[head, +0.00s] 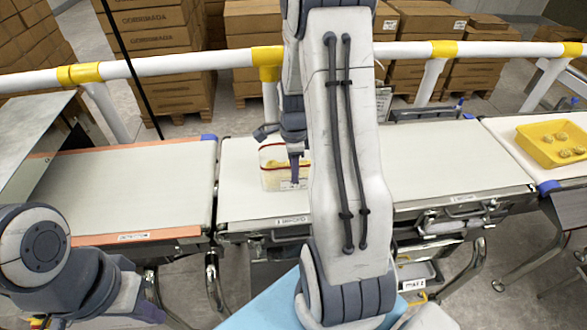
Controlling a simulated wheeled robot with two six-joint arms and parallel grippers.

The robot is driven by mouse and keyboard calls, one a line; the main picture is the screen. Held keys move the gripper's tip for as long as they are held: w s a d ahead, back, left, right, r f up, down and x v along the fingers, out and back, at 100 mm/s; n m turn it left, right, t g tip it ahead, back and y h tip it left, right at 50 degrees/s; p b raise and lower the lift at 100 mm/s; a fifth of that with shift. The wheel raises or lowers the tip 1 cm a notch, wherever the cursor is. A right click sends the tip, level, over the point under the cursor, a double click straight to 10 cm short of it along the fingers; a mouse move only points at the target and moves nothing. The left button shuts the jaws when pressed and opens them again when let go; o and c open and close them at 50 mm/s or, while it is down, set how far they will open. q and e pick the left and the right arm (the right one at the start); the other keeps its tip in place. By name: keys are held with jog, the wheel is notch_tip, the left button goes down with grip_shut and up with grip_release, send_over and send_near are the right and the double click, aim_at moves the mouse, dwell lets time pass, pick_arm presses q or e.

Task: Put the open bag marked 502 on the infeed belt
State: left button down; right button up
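A clear bag with a red-edged top (269,167) and pale yellow contents stands on the middle belt (245,195). A white label shows low on its front, but its number is too small to read. My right gripper (292,160) reaches down at the bag's top and front, and its dark finger overlaps the bag. I cannot tell whether it grips the bag, and my own forearm hides the bag's right side. My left arm is folded at the lower left; its gripper does not show.
Another belt with orange edges (120,190) lies to the left, clear of goods. A yellow tray (552,150) with several small tan pieces stands on the surface at the far right. A white and yellow rail (170,64) runs behind the belts, with stacked cartons (155,45) beyond.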

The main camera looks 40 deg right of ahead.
notch_tip(320, 180, up, 12)
jog(key=shift+r, duration=0.2)
dwell(0.4)
jog(key=s+a+r+n, duration=0.1)
jog(key=s+a+n, duration=0.2)
jog(key=a+n, duration=1.35)
jog(key=s+a+n+y, duration=0.1)
jog(key=s+a+n, duration=1.3)
jog(key=n, duration=0.1)
jog(key=shift+s+a+f, duration=0.25)
jog(key=shift+s+a, duration=0.1)
